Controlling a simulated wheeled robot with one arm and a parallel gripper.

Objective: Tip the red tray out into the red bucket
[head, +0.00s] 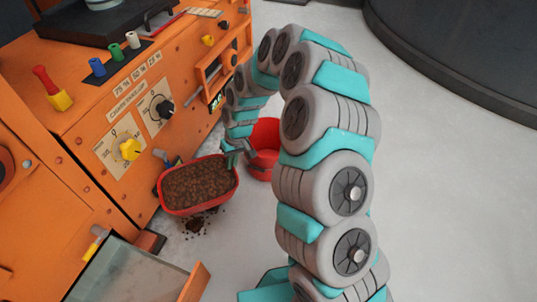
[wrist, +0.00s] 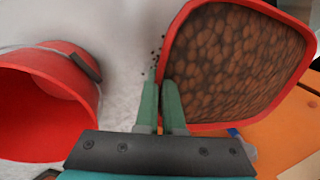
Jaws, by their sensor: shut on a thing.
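The red tray (head: 196,211) is full of brown granules (head: 198,184) and shows in front of the orange machine, looking roughly level. My gripper (head: 231,158) is shut on the tray's rim at its right end. In the wrist view, the two green fingers of my gripper (wrist: 161,88) pinch the rim of the tray (wrist: 177,28). The red bucket (head: 264,138) stands on the floor just right of the tray, partly hidden by my arm. In the wrist view the bucket (wrist: 45,72) is at the left, its opening visible, apart from the tray.
The orange machine (head: 95,185) with knobs and levers borders the tray on the left. Some dark crumbs (head: 196,226) lie spilled on the floor below the tray. A glass-topped panel (head: 125,272) is at lower left. The grey floor (head: 450,200) at the right is clear.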

